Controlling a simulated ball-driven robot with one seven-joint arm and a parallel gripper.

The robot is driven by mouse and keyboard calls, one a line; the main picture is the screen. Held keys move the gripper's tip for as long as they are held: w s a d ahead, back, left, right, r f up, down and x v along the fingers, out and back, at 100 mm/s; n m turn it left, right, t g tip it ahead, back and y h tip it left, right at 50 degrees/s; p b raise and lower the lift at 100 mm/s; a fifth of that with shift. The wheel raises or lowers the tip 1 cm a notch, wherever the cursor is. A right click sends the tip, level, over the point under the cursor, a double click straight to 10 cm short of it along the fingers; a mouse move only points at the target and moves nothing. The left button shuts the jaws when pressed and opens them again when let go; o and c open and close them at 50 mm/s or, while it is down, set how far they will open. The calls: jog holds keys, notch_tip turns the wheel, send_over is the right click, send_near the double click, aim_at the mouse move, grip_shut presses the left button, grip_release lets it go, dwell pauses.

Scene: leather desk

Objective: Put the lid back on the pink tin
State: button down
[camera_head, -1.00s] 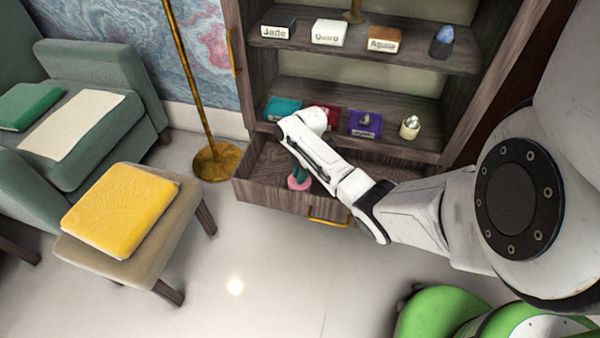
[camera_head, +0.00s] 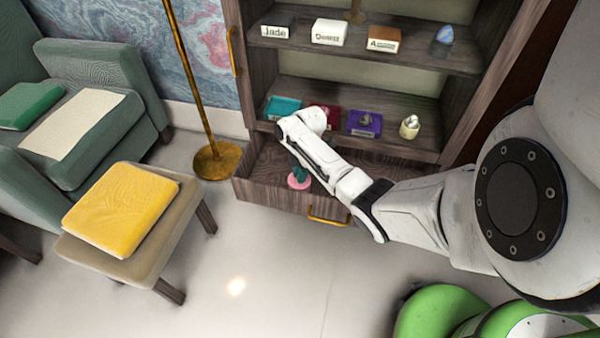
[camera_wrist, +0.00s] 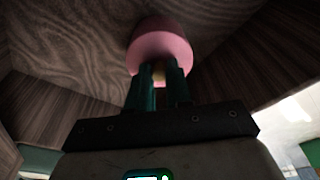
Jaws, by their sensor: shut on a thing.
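My gripper (camera_head: 300,175) has teal fingers and hangs over the open drawer (camera_head: 262,187) at the bottom of the cabinet. The knob belongs to a round pink piece (camera_wrist: 160,46), which looks like the lid of the pink tin. In the head view the pink piece (camera_head: 298,183) shows just below the fingertips. I cannot tell the tin's body apart from the lid, or whether the two touch. My forearm hides part of the drawer.
Shelves above hold a teal box (camera_head: 283,107), a purple box (camera_head: 365,124), a small cream pot (camera_head: 409,127) and labelled blocks. A brass lamp stand (camera_head: 215,162) is left of the drawer. A stool with a yellow cushion (camera_head: 120,208) stands farther left. The floor in front is clear.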

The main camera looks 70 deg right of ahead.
jog(key=c, duration=1)
grip_release()
jog(key=shift+o, duration=0.7)
jog(key=o, duration=0.4)
jog(key=shift+r+p, duration=3.55)
jog(key=shift+p, duration=0.15)
jog(key=shift+f, duration=0.1)
jog(key=shift+c, duration=0.2)
